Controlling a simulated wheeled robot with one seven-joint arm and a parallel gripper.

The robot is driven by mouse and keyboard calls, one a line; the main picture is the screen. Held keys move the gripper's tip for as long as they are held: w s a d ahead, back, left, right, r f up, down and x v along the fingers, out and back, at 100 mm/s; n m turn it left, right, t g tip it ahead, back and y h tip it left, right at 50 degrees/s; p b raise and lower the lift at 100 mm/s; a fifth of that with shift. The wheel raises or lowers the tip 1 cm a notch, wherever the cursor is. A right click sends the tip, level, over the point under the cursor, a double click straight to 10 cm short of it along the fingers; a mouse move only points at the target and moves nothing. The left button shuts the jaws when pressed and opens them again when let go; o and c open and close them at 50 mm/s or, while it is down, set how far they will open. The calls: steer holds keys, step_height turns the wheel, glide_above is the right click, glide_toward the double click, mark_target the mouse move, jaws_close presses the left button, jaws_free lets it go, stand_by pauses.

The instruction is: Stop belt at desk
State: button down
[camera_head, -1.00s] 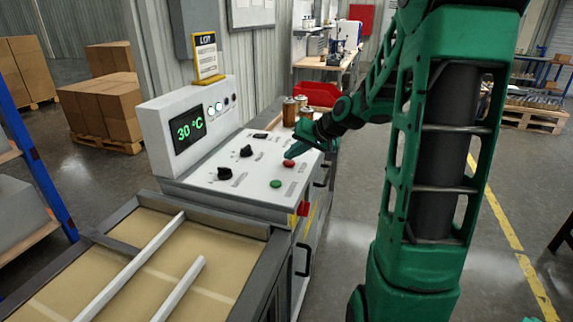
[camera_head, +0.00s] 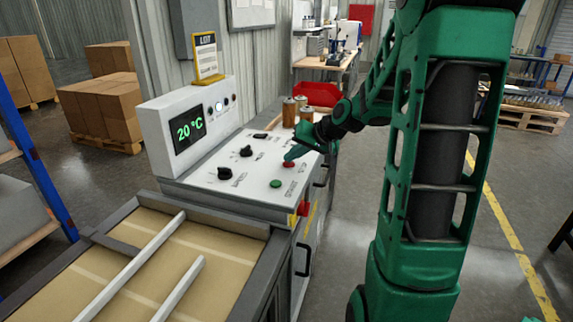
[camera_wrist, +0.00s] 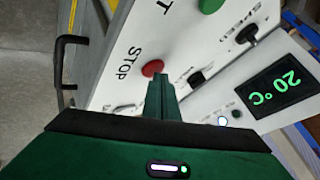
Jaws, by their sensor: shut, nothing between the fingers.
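The control desk (camera_head: 240,172) has a sloped white panel with a red button (camera_head: 289,164) and a green button (camera_head: 276,184). In the wrist view the red button (camera_wrist: 152,68) sits beside the word STOP. My gripper (camera_head: 291,156) is shut and empty, its tips right at the red button. The wrist view shows the fingertips (camera_wrist: 163,78) overlapping the button's edge; whether they press it I cannot tell. The display (camera_head: 189,130) reads 20 °C, and one lamp (camera_head: 218,107) beside it glows white. The tan belt (camera_head: 140,240) runs in front of the desk.
Black knobs (camera_head: 225,174) stand on the panel, left of the buttons. A red mushroom-shaped knob (camera_head: 303,208) sits on the desk's front side. Copper-coloured cylinders (camera_head: 290,112) and a red bin (camera_head: 315,94) stand behind my gripper.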

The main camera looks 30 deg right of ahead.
mark_target(292, 165)
stand_by(0.4)
steer(key=shift+r, duration=0.75)
step_height(292, 165, up, 5)
steer(key=shift+r, duration=0.1)
stand_by(0.4)
steer(key=shift+s, duration=0.1)
stand_by(0.7)
steer(key=s+a+f+g, duration=0.1)
steer(key=s+f+g, duration=0.1)
steer(key=s, duration=0.9)
steer(key=s+a+f+g+h, duration=0.1)
steer(key=s+a+f+g, duration=0.1)
steer(key=s, duration=1)
steer(key=s+a+f+g+h, duration=0.1)
steer(key=s+g, duration=0.4)
steer(key=s, duration=0.6)
step_height(292, 165, down, 3)
steer(key=shift+s+a+r, duration=0.2)
steer(key=shift+s+a, duration=0.2)
steer(key=shift+a, duration=0.35)
